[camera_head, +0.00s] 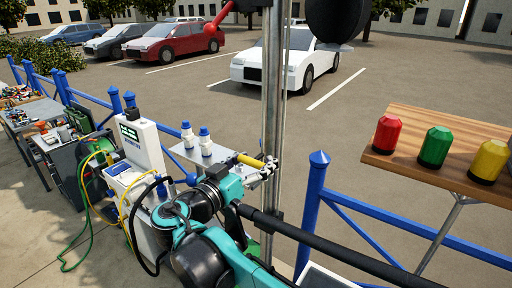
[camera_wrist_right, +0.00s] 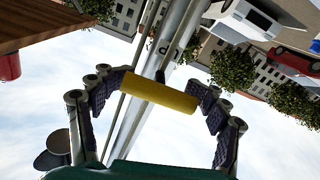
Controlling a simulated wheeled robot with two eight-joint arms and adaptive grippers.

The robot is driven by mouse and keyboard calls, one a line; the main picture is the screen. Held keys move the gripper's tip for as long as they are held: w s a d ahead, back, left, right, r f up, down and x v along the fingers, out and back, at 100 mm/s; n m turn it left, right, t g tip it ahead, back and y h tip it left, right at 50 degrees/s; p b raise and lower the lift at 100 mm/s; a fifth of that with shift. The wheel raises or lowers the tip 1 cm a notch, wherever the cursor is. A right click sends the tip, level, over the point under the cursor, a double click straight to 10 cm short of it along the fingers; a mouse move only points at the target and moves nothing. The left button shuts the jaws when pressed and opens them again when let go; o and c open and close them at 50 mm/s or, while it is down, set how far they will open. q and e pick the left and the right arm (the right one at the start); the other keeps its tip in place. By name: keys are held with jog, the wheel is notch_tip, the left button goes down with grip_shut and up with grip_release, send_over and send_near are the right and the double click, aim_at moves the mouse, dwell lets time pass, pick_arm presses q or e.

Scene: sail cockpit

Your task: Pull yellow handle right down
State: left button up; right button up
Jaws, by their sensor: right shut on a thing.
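The yellow handle (camera_head: 251,160) is in front of the metal pole (camera_head: 273,100), at the middle of the head view. In the right wrist view the yellow handle (camera_wrist_right: 160,92) spans the gap between the fingers, with the pole (camera_wrist_right: 150,75) behind it. My right gripper (camera_head: 262,170) is at the handle, and in the wrist view my right gripper (camera_wrist_right: 158,95) has a finger at each end of the bar, shut on it. A thin line runs along the pole. My left gripper is not in view.
A wooden table (camera_head: 400,150) with red, green and yellow pieces stands right. Blue fence posts (camera_head: 313,200) flank the pole. A shelf with white bottles (camera_head: 205,142) and a white machine (camera_head: 143,140) stand left. A black boom (camera_head: 330,250) crosses the lower right.

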jog(key=shift+f+b, duration=0.55)
jog(key=shift+f, duration=1.1)
jog(key=o, duration=1.8)
jog(key=v, duration=1.2)
